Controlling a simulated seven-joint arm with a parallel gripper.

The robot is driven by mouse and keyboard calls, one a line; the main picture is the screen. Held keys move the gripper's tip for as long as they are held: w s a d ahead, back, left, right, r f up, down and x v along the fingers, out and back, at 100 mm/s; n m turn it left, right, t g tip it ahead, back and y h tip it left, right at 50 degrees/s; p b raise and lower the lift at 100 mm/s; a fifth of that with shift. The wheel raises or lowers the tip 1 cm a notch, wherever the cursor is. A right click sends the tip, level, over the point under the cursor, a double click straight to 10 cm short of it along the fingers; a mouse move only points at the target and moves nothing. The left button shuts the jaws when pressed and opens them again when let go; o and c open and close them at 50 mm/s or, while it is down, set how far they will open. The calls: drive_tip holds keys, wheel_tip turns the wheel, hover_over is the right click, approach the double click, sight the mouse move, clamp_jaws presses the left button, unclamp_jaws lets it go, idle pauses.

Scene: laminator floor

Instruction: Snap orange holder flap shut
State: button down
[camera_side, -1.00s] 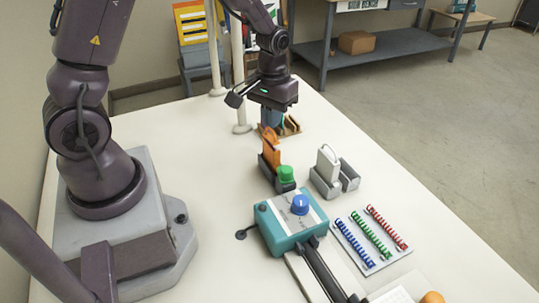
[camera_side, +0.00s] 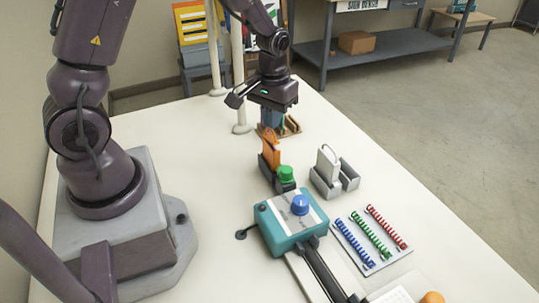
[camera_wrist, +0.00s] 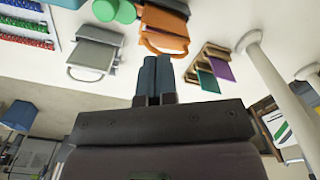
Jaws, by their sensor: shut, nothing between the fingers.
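The orange holder flap (camera_side: 271,152) stands upright, open, on its dark base (camera_side: 278,180) near the middle of the table. A green knob (camera_side: 286,174) is at the near end of that base. In the wrist view the orange flap (camera_wrist: 165,27) shows with its loop, and the green knob (camera_wrist: 114,10) is beside it. My gripper (camera_side: 270,125) points down just behind the flap in the side view. Its two blue fingers (camera_wrist: 153,78) are together and empty. Whether a finger touches the flap cannot be told.
A grey holder with an upright white flap (camera_side: 328,165) stands to the right. A wooden rack (camera_side: 291,126) sits close behind my gripper. A teal machine (camera_side: 290,222) and coloured coils (camera_side: 370,235) are nearer the front. White posts (camera_side: 240,75) rise at the back left.

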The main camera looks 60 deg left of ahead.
drive_tip(key=shift+f, duration=1.05)
drive_tip(key=shift+r, duration=3.55)
drive_tip(key=s+d+r+m+t, duration=0.2)
drive_tip(key=s+d+r+m, duration=0.1)
drive_tip(key=s+r, duration=0.4)
drive_tip(key=s+d+r+m+t, duration=0.3)
drive_tip(key=s+d+r, duration=0.2)
drive_tip(key=s+r, duration=0.2)
drive_tip(key=shift+s+r+t, duration=0.15)
drive_tip(key=shift+r+t, duration=0.15)
drive_tip(key=shift+r, duration=0.35)
drive_tip(key=c, duration=1.8)
unclamp_jaws()
drive_tip(key=shift+c, duration=0.2)
